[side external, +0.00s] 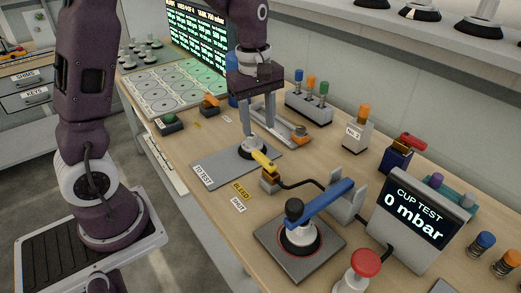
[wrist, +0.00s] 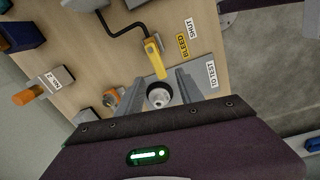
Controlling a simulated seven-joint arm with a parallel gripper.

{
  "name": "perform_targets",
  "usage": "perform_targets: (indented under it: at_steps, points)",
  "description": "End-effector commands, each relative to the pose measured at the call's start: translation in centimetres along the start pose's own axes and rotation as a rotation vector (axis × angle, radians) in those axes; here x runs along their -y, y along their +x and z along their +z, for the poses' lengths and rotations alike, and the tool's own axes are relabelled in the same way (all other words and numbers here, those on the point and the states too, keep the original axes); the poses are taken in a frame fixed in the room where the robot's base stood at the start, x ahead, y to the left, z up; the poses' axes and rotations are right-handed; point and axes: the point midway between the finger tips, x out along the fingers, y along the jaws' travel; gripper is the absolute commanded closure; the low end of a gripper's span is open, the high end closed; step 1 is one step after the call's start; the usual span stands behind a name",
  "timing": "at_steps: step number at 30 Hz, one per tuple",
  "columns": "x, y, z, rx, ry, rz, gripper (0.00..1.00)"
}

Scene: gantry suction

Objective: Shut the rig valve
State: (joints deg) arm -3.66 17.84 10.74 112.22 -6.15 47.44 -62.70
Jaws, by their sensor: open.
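The rig valve (side external: 270,180) is a small brass-coloured block on the bench with a yellow lever (side external: 262,160). The lever points toward the grey TO TEST pad (side external: 210,173); BLEED (side external: 242,191) and SHUT (side external: 238,205) labels lie beside the valve. In the wrist view the yellow lever (wrist: 154,60) ends just beyond the fingers, with the labels to its right. My gripper (side external: 260,130) points down over the pad, open. In the wrist view my gripper (wrist: 162,85) has a white-topped suction cup (wrist: 159,97) between its fingers; I cannot tell whether they touch it. Nothing holds the lever.
A black hose runs from the valve to the test rig, with its blue arm (side external: 325,203) over a cup on a grey plate (side external: 275,245). A display (side external: 415,215) reads 0 mbar. A red button (side external: 365,263) stands at the front. An orange-and-grey item (side external: 300,133) sits close right of my gripper.

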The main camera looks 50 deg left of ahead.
Motion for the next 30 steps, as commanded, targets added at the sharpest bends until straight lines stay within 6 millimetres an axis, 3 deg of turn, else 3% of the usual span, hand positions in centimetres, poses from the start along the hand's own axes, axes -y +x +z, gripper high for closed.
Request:
perform_targets:
  at_steps: [1, 4, 15, 25, 30]
  points:
    - [-0.6, 1.6, -0.7, 0.000, -0.069, -0.029, 0.56]
    - [-1.1, 3.2, -1.5, -0.004, -0.154, -0.053, 0.56]
    - [-0.8, 9.5, -1.6, -0.004, -0.167, -0.059, 0.56]
    - [-0.7, 10.3, -1.6, -0.004, -0.166, -0.056, 0.56]
    - [-0.7, 10.3, -1.6, -0.004, -0.165, -0.056, 0.88]
